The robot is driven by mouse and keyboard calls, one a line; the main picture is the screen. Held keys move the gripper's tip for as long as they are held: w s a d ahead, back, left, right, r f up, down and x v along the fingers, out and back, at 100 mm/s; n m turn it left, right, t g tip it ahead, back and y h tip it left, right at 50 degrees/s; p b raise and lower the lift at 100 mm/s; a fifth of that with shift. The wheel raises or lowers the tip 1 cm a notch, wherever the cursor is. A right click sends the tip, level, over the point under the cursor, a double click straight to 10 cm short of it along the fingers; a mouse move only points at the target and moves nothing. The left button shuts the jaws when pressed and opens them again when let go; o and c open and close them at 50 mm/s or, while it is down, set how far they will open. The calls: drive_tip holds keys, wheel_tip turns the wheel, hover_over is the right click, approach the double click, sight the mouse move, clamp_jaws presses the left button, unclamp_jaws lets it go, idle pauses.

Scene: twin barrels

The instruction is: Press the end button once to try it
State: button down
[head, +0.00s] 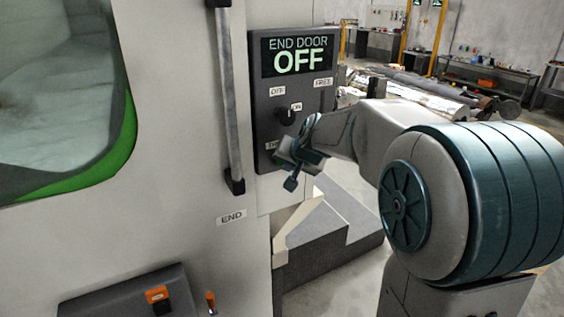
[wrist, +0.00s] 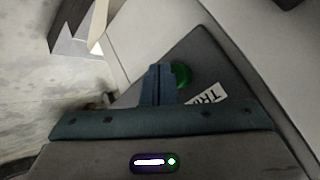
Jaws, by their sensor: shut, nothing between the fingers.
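The end door's control panel (head: 265,110) is a dark upright box with a display (head: 297,57) reading "END DOOR OFF". In the wrist view, a round green button (wrist: 182,74) sits on the dark panel beside a white label (wrist: 205,95), partly hidden, that begins "TRI". My gripper (wrist: 160,70) is shut and empty, its fingertips just left of the button and overlapping its edge in this view. I cannot tell whether they touch it. In the head view my gripper (head: 287,158) is in front of the panel's lower part and hides the button.
A dark knob (head: 285,116) beside "OFF" and "ON" labels is above my gripper. A long vertical door handle (head: 230,100) stands left of the panel. An "END" label (head: 231,217) is below it. A dark box with an orange switch (head: 157,294) is at lower left.

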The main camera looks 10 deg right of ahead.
drive_tip(key=shift+w+a, duration=0.1)
drive_tip(key=shift+w, duration=0.3)
drive_tip(key=shift+w+a+p, duration=0.2)
drive_tip(key=shift+w+p, duration=0.25)
drive_tip(key=shift+w, duration=0.1)
idle(0.9)
idle(0.3)
drive_tip(key=shift+s+d+b, duration=0.3)
drive_tip(key=shift+s+b, duration=0.6)
drive_tip(key=shift+s, duration=0.05)
